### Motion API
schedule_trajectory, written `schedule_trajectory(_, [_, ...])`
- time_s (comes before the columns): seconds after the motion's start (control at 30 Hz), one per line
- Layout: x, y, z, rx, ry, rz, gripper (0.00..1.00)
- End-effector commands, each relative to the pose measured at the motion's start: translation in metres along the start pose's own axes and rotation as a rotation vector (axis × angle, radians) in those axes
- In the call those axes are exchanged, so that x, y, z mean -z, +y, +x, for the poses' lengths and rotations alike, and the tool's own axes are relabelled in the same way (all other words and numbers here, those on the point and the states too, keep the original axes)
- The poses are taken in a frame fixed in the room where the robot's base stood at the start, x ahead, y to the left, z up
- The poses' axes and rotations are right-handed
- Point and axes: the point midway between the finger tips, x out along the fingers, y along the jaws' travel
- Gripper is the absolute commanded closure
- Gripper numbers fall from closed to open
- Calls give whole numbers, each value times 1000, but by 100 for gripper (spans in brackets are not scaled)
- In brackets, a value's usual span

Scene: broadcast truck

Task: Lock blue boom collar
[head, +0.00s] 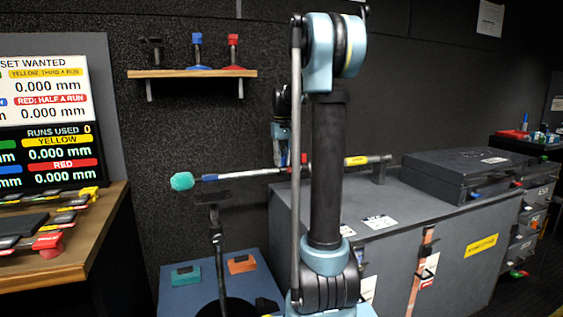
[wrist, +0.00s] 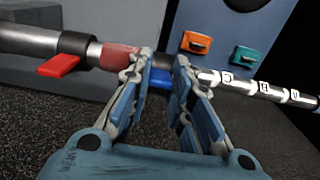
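The boom pole lies level in the head view, with a teal foam tip (head: 182,181) at its left end and a yellow band (head: 356,160) near its right end. In the wrist view the blue collar (wrist: 160,78) sits on the pole between the two fingertips of my gripper (wrist: 164,68). The fingers are partly closed, one on each side of the blue part; I cannot tell whether they touch it. A red lever (wrist: 60,66) on a black collar is farther left.
A grey cabinet (head: 400,235) with a black case (head: 462,172) stands behind my arm. A wall shelf (head: 190,73) holds several clamps. A screen (head: 45,120) reads 0.000 mm. Orange (head: 242,264) and teal (head: 185,274) blocks sit on a blue surface below the pole.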

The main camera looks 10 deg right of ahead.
Motion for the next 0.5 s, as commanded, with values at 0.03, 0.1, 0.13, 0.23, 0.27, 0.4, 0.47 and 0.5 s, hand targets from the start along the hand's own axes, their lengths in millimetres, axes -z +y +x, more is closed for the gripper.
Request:
schedule_trajectory(0.03, [0,0,0,0,0,0,100])
schedule_trajectory(0.1, [0,0,0,0,-1,0,100])
schedule_trajectory(0.13, [0,0,0,0,-2,0,100])
schedule_trajectory(0.23, [2,0,0,0,-23,0,100])
schedule_trajectory(0.27, [3,0,0,0,-34,0,100])
schedule_trajectory(0.4, [7,0,0,1,-97,-1,100])
schedule_trajectory(0.47, [8,0,-1,0,-123,0,100])
schedule_trajectory(0.5, [9,0,0,0,-137,0,100])
